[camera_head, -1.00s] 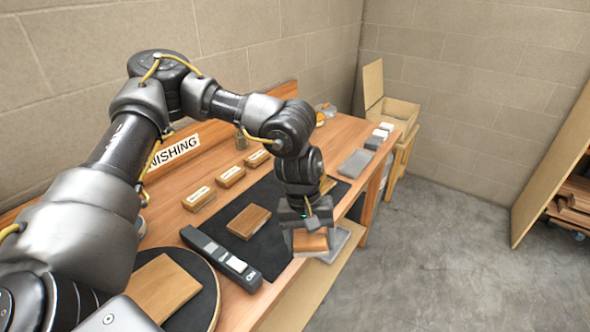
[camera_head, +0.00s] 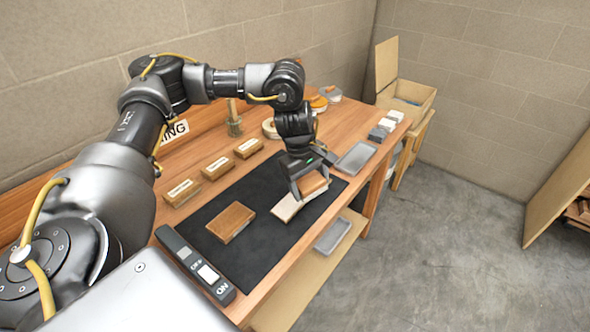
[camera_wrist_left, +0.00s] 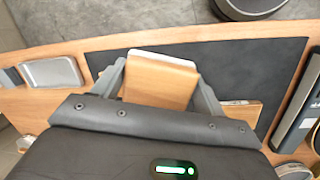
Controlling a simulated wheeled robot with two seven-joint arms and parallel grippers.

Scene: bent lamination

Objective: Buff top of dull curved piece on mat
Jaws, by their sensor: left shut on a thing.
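My left gripper (camera_head: 308,178) is shut on a brown wooden block (camera_head: 312,184). The block also shows between the fingers in the left wrist view (camera_wrist_left: 158,82). In the head view it is over the right part of a pale flat-looking piece (camera_head: 286,208) on the black mat (camera_head: 262,245). The block partly hides that piece, and I cannot tell whether they touch. A darker brown wooden piece (camera_head: 230,222) lies on the mat to the left. I cannot make out which piece is curved. My right gripper is not in view.
A black switch box (camera_head: 195,265) stands along the mat's left edge. Several labelled wooden blocks (camera_head: 217,168) line the back. A grey tray (camera_head: 355,158) lies right of the mat; another (camera_head: 333,235) is lower, beyond the table's front edge. The mat's front part is clear.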

